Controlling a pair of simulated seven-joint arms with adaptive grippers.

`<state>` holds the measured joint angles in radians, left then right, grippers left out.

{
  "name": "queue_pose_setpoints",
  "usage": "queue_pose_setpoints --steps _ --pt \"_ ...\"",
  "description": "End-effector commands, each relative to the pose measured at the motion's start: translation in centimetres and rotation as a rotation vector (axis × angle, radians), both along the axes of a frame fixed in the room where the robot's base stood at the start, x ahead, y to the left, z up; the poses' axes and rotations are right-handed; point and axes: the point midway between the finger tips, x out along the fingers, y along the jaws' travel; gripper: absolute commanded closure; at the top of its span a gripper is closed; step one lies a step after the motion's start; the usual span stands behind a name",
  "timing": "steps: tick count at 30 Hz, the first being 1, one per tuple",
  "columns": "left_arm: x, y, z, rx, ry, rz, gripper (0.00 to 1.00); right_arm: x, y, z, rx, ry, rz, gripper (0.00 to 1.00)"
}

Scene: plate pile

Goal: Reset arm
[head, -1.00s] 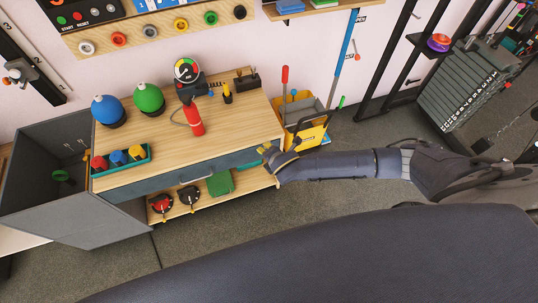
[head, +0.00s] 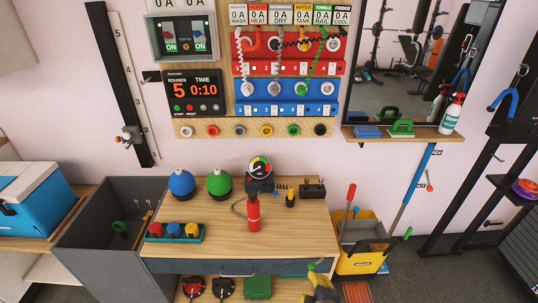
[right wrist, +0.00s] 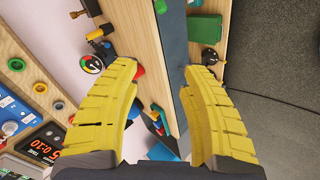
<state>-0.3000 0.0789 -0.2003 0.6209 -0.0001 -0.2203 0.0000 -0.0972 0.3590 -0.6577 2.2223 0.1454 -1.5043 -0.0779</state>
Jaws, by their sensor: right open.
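My right gripper (head: 318,272) shows at the bottom edge of the head view, by the front right corner of the wooden workbench (head: 290,235). Its yellow fingers are spread apart and empty in the right wrist view (right wrist: 165,72). The bench's edge and dark drawer front (right wrist: 173,45) show beyond and between them. Most of my right arm is out of the head view. My left gripper is not in view.
On the bench stand a red extinguisher-like bottle (head: 253,213), a gauge (head: 259,168), a blue ball (head: 181,183) and a green ball (head: 218,182). A yellow mop bucket (head: 362,245) stands right of the bench. A grey open bin (head: 95,240) is at left.

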Motion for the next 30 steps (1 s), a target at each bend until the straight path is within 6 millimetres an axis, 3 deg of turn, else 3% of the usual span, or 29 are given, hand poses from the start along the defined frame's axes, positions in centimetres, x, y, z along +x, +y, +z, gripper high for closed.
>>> queue_pose_setpoints --steps 9,15,26,30 --pt "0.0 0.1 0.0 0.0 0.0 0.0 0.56 -6.4 -9.1 0.8 0.072 0.037 -0.363 0.56" --pt "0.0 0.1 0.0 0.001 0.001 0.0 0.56 -9.5 -13.1 1.1 0.065 0.051 -0.493 0.56" --pt "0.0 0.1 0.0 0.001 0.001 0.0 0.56 -14.9 -18.6 1.6 0.024 0.074 -0.672 0.56" --pt "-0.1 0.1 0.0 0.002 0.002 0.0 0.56 -14.1 -17.9 -1.1 0.039 0.1 -0.659 0.56"
